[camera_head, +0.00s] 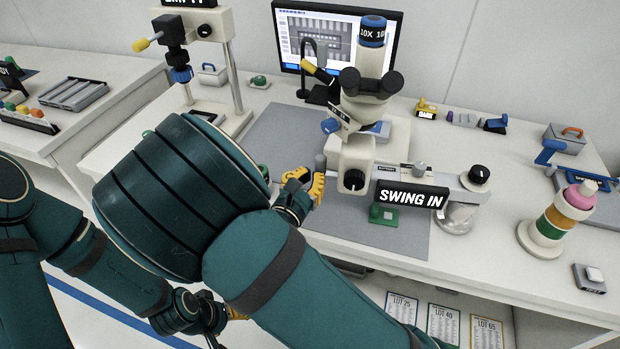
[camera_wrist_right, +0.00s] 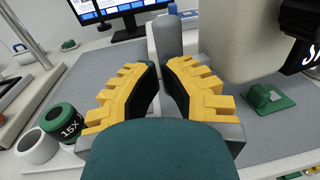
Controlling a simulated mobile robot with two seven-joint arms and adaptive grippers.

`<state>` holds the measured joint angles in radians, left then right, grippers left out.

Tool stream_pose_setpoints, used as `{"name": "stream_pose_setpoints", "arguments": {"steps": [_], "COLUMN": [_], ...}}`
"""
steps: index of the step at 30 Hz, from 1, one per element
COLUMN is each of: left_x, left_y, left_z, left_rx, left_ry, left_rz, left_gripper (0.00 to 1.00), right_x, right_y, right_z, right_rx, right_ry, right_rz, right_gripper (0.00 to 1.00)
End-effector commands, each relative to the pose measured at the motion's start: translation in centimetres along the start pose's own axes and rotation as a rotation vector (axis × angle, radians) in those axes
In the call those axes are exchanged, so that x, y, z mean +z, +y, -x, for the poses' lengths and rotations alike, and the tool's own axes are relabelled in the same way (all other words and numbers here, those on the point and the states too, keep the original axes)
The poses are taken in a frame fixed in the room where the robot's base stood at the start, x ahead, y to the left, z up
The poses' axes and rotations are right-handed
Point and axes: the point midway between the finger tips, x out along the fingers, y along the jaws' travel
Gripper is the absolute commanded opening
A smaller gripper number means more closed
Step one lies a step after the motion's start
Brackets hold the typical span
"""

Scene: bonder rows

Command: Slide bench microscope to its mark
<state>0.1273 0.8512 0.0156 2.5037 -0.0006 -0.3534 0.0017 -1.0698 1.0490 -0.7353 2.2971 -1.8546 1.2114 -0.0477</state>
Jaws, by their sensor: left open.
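The cream bench microscope (camera_head: 368,105), with black eyepieces and a blue-banded 10X piece on top, stands over the grey mat (camera_head: 272,140). A boom with a black SWING IN sign (camera_head: 411,195) joins it to a post at right. My right gripper (camera_head: 316,188) has yellow fingers just below the visible top of an upright grey cylinder (camera_head: 320,163), left of the microscope head. In the right wrist view a gap shows between the fingers (camera_wrist_right: 161,68), with the cylinder (camera_wrist_right: 168,36) just beyond the tips. My left gripper (camera_head: 235,314) is low at the bench front, partly hidden. I cannot make out the mark.
A green block (camera_head: 383,214) lies on the mat below the sign. A monitor (camera_head: 335,40) stands behind. A 15X eyepiece (camera_wrist_right: 62,122) shows in the right wrist view. My right arm hides the front left bench.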

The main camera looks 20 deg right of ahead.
Motion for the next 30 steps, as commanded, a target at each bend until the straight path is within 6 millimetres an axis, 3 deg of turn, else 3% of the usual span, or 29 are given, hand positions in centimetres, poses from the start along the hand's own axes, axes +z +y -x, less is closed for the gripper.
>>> {"name": "stream_pose_setpoints", "arguments": {"steps": [7, 16, 30], "left_x": [0.0, 0.1, 0.1], "left_y": [0.0, 0.4, 0.5], "left_z": [0.1, 1.2, 1.2], "left_rx": [0.000, 0.000, 0.000], "left_ry": [0.000, -0.005, -0.006], "left_rz": [0.000, 0.001, 0.001], "left_gripper": [0.66, 0.66, 0.66], "right_x": [0.0, 0.1, 0.0], "right_y": [0.1, 0.9, 1.1], "right_z": [-0.2, -2.9, -2.8], "right_rx": [-0.006, -0.085, -0.089], "right_ry": [0.000, -0.001, 0.000], "right_rz": [-0.001, -0.001, 0.000], "right_gripper": [0.00, 0.00, 0.00]}}
